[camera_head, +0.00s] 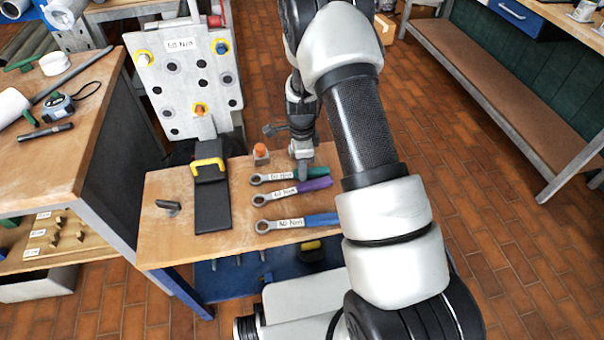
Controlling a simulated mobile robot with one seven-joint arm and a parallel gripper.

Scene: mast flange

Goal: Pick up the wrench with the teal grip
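The wrench with the teal grip (284,177) lies on the small wooden bench, farthest back of three wrenches. Its ring end points left, a white label marks its shaft, and its teal grip points right. My gripper (303,174) points down over this wrench, its fingers overlapping the spot where the label ends and the teal grip begins. The fingers look edge-on and small, so I cannot tell whether they are open, shut or touching the wrench. The wrench with the purple grip (314,185) and the wrench with the blue grip (318,220) lie nearer the front.
A black stand with a yellow handle (208,165) is left of the wrenches. An orange-topped piece (260,152) stands just behind the teal wrench. A perforated panel (185,80) rises at the back. My arm hides the bench's right part. A taller workbench (60,165) borders the left.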

